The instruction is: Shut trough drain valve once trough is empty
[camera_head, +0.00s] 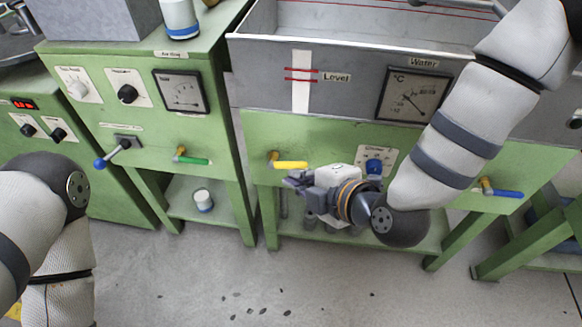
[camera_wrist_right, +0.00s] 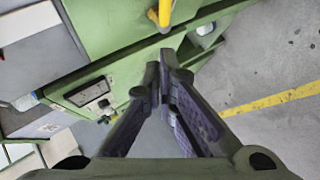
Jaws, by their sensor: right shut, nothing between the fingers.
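The grey trough (camera_head: 262,80) stands on the green bench, with a white level strip (camera_head: 301,80) and a "Water" dial (camera_head: 411,95) on its front. The visible inside looks grey, and I cannot make out water in it. A valve with a yellow handle (camera_head: 291,165) is on the bench front at left; the handle lies level and shows in the right wrist view (camera_wrist_right: 164,12). A blue-handled valve (camera_head: 505,193) is at right. My right gripper (camera_head: 289,181) is shut and empty, just below the yellow handle, apparently apart from it. My left gripper is outside the view.
A blue knob (camera_head: 374,166) sits right of the yellow handle. The left machine has a green-handled valve (camera_head: 192,160), a blue-tipped lever (camera_head: 110,155) and a dial (camera_head: 182,92). A white cup (camera_head: 203,200) stands on its shelf.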

